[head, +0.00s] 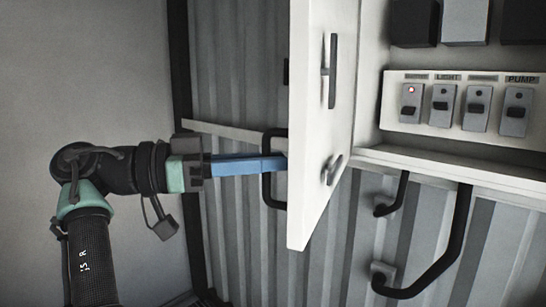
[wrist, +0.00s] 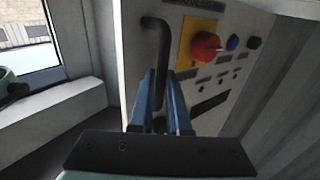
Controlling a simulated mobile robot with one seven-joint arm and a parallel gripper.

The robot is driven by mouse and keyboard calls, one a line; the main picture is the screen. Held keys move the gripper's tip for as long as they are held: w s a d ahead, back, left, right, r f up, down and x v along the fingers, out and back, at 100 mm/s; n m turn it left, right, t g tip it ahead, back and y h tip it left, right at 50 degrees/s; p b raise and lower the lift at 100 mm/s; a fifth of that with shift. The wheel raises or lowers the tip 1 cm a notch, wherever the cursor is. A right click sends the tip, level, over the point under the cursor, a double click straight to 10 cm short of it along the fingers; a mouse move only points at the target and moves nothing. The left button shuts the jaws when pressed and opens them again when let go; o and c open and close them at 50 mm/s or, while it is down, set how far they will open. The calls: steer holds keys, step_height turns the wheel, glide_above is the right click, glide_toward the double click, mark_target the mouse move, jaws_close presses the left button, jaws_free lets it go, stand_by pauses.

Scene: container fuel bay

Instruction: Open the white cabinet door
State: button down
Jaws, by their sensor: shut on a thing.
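The white cabinet door (head: 312,120) stands swung out, nearly edge-on in the head view, with its inner side and dark latch parts turned to the right. Its black bar handle (head: 268,170) juts from the left side, and shows in the wrist view (wrist: 155,35) as a curved black bar on the white face. My gripper (head: 275,165) reaches in from the left with its blue fingers shut on the handle. In the wrist view the fingers (wrist: 162,95) close around the handle's lower part.
A switch panel (head: 458,104) marked LIGHT and PUMP is right of the door. Black bent pipes (head: 455,245) run below it along the corrugated wall (head: 240,80). In the wrist view, a red knob (wrist: 205,46) on a yellow plate (wrist: 190,30) is close right of the handle.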

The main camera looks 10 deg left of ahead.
steer(key=shift+w+a+r, duration=0.15)
steer(key=shift+w+a, duration=0.05)
steer(key=shift+a, duration=0.15)
steer(key=c, duration=0.9)
jaws_free()
steer(key=shift+w+d, duration=0.1)
steer(key=shift+d, duration=0.05)
steer(key=shift+b+v, duration=1.3)
steer(key=shift+v, duration=5.2)
